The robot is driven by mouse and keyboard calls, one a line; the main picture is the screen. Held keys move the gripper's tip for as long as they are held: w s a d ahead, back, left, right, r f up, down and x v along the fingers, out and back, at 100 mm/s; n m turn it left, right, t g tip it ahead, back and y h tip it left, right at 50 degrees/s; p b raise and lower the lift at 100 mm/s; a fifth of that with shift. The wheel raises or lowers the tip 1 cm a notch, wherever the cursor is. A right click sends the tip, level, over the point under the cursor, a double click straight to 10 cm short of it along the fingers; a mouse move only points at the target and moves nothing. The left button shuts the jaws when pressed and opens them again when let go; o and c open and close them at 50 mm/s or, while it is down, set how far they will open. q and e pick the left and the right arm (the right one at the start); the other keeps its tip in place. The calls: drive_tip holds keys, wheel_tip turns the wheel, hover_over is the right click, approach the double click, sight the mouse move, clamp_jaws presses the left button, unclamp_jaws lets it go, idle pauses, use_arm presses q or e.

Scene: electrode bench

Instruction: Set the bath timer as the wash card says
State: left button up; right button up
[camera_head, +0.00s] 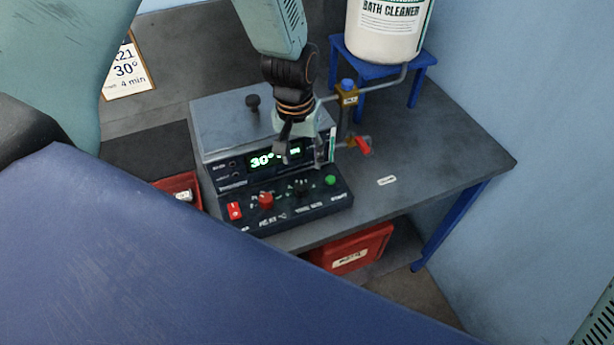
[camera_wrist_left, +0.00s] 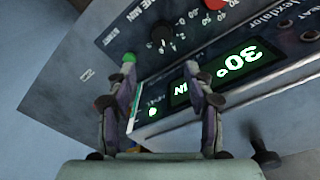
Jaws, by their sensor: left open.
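The wash card (camera_head: 125,68) lies at upper left in the head view, partly cut off by my arm; "30°" and "4 min" can be read. The grey bath (camera_head: 225,122) has a lit green display (camera_head: 262,160) reading "30°", the rest partly covered by my gripper. The black time knob (camera_head: 300,189) is on the sloped front panel; it also shows in the left wrist view (camera_wrist_left: 163,38), its exact setting unclear. The green start button (camera_head: 330,180) is right of it. My left gripper (camera_head: 305,151) is open and empty, before the display and apart from the knob.
A red knob (camera_head: 266,200) and red switch (camera_head: 235,211) are left of the time knob. A valve with a red handle (camera_head: 361,145) and a bath cleaner tub (camera_head: 385,32) on a blue stand (camera_head: 418,75) are right of and behind the bath. The right tabletop is mostly clear.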

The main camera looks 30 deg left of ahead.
sight(301, 186)
use_arm(q)
drive_tip(key=shift+s+r+g, duration=0.1)
drive_tip(key=shift+s+g, duration=0.2)
drive_tip(key=shift+s, duration=0.65)
drive_tip(key=f, duration=0.6)
drive_tip(key=shift+w+d+p, duration=0.15)
drive_tip(key=shift+w+p, duration=0.05)
drive_tip(key=shift+p, duration=0.15)
drive_tip(key=shift+s+f, duration=0.1)
drive_tip(key=shift+f, duration=0.6)
drive_tip(key=shift+w+f, duration=0.25)
drive_tip(key=shift+f, duration=0.1)
drive_tip(key=shift+c, duration=0.4)
drive_tip(key=shift+s+r, duration=0.1)
drive_tip(key=shift+s, duration=0.1)
drive_tip(key=c, duration=0.4)
clamp_jaws()
